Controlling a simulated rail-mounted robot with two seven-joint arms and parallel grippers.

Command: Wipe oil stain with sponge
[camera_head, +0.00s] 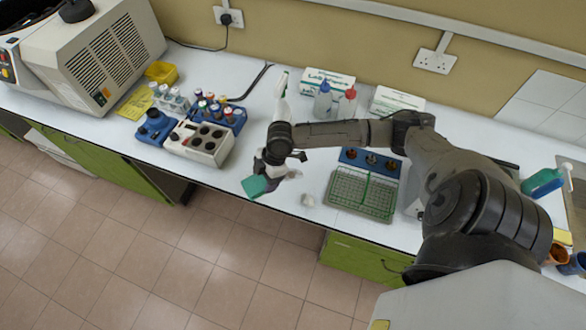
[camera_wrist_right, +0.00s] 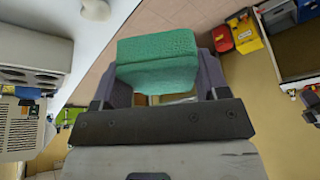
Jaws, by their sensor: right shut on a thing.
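A green sponge (camera_head: 255,187) is at the front edge of the white bench (camera_head: 232,178) in the head view. My right gripper (camera_head: 266,176) is shut on it, reaching in from the right. In the right wrist view the sponge (camera_wrist_right: 157,62) sits between the two fingers of my right gripper (camera_wrist_right: 155,88). From the head view I cannot tell whether the sponge touches the bench or hangs just past its edge. No oil stain can be made out clearly; my gripper hides part of the bench there. My left gripper is not in view.
A small whitish object (camera_head: 307,200) lies near the front edge, right of the gripper. A green wire rack (camera_head: 362,192) stands farther right. A white block with dark wells (camera_head: 200,142) stands left. A spray bottle (camera_head: 281,84) and squeeze bottles (camera_head: 323,101) stand behind.

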